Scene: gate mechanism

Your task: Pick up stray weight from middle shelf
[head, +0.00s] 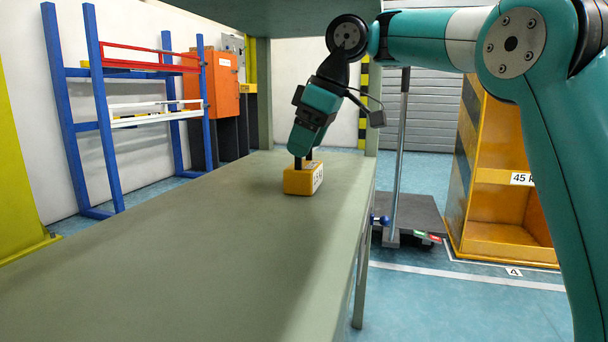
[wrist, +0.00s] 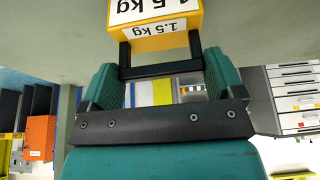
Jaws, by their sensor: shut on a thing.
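The stray weight (head: 298,181) is a yellow block with a white label and a dark handle on top. It is on the grey-green middle shelf (head: 200,230), near the right edge. In the wrist view the weight (wrist: 187,42) shows labels reading "1.5 kg", and its black handle lies between the finger pads. My gripper (head: 303,157) points down over the weight and is shut on its handle; it also shows in the wrist view (wrist: 160,82). I cannot tell whether the weight's underside touches the shelf.
Another shelf board (head: 270,15) hangs above. A blue rack (head: 105,110) and an orange box (head: 222,85) stand by the wall. At right are a dark wheeled platform (head: 415,215) and a yellow cabinet (head: 490,200) labelled 45 k-something. The shelf's front is clear.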

